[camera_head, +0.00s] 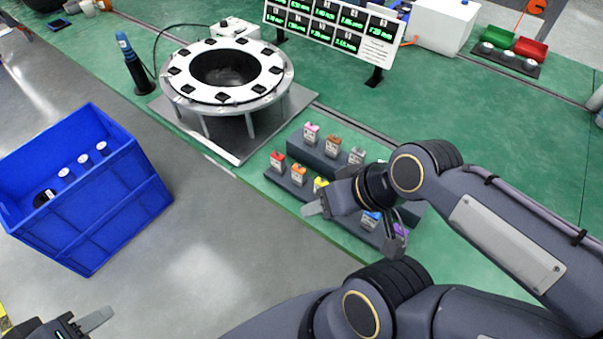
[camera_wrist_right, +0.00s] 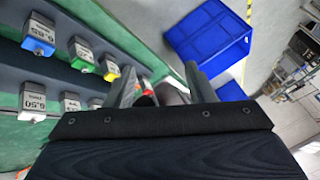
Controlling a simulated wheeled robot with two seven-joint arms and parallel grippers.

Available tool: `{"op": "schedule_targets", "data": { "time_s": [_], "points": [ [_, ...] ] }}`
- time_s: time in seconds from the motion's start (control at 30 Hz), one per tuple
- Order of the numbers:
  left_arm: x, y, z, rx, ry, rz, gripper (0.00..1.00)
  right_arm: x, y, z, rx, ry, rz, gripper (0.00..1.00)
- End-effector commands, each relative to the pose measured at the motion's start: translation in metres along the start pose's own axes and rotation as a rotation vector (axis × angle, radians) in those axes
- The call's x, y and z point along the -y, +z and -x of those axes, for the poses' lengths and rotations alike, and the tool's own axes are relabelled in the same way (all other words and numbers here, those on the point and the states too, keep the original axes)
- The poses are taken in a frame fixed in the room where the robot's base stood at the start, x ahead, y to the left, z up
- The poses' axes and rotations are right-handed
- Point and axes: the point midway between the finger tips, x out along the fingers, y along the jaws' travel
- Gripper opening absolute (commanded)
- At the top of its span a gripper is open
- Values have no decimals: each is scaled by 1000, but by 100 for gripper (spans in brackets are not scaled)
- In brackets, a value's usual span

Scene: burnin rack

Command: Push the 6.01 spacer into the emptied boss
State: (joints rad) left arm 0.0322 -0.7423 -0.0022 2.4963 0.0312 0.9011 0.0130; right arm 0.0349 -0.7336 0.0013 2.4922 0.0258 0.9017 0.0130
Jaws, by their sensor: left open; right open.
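The spacer blocks stand in two stepped rows on a dark rack (camera_head: 322,163) on the green floor. A red block (camera_head: 277,161), an orange block (camera_head: 299,174) and a pink block (camera_head: 311,133) show in the head view. I cannot read which one is 6.01. The round ring fixture (camera_head: 226,95) has dark square seats around its white top; I cannot tell which boss is empty. My right gripper (camera_head: 352,228) is open over the rack's front, its fingers spread and apparently empty. It also shows in the right wrist view (camera_wrist_right: 160,88). My left gripper (camera_head: 75,325) is open at the bottom left corner, partly cut off.
A blue crate (camera_head: 105,205) with several white-topped cylinders inside stands at left. A dark, blue-topped tool (camera_head: 133,65) stands beside the fixture. A display board (camera_head: 325,38) stands behind, and red and green bins (camera_head: 528,47) lie far right. Grey floor separates the crate from the rack.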

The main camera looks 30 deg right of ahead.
Motion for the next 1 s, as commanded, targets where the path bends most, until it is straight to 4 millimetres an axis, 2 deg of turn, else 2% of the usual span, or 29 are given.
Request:
{"op": "schedule_targets", "data": {
  "time_s": [0.17,0.27,0.4,0.6,0.8,1.0],
  "points": [
    [-7,-7,15,0,0,0,41,-7,-26,5,94,98,67,53],
    [-12,-14,27,0,0,0,41,-15,-53,3,194,182,150,53],
    [-20,-22,44,0,0,0,41,-25,-93,-15,338,263,289,53],
    [-28,-31,62,0,0,0,41,-35,-131,-56,478,283,443,53],
    [-31,-34,68,0,0,0,41,-39,-145,-85,529,268,513,53],
    [-31,-34,68,0,0,0,41,-40,-146,-90,534,266,523,53]
  ]
}}
